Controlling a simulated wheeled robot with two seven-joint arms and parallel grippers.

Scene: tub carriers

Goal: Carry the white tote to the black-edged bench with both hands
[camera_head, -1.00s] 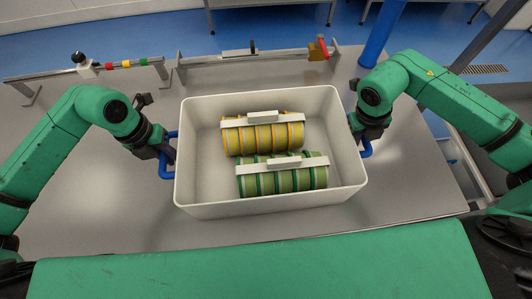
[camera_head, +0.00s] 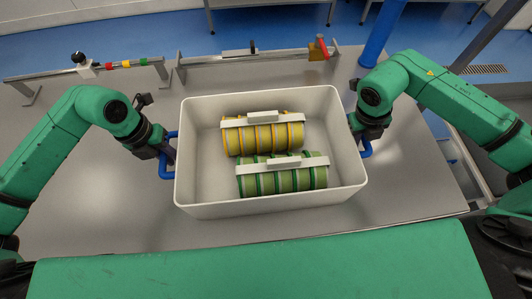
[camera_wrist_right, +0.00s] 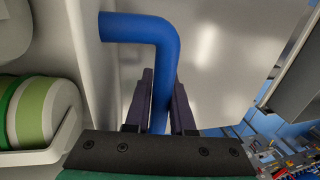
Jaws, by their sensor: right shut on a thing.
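The white tote (camera_head: 200,203) is on or just over the grey bench (camera_head: 110,190) in front of me; any gap beneath it cannot be told. It holds a yellow ribbed bundle (camera_head: 262,138) and a green ribbed bundle (camera_head: 283,180), each with a white bar on top. My right gripper (camera_wrist_right: 161,88) is shut on the tote's right blue handle (camera_wrist_right: 165,40), which passes between its fingers. My left gripper (camera_head: 165,153) is at the left blue handle (camera_head: 166,171); its fingers are too hidden to show their state. No black-edged bench is clearly identifiable.
A metal rail fixture with a red lever (camera_head: 321,47) stands behind the tote. A low bar with coloured rings (camera_head: 126,64) is at the back left. A blue post (camera_head: 381,32) rises at the back right. Blue floor and further tables lie beyond.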

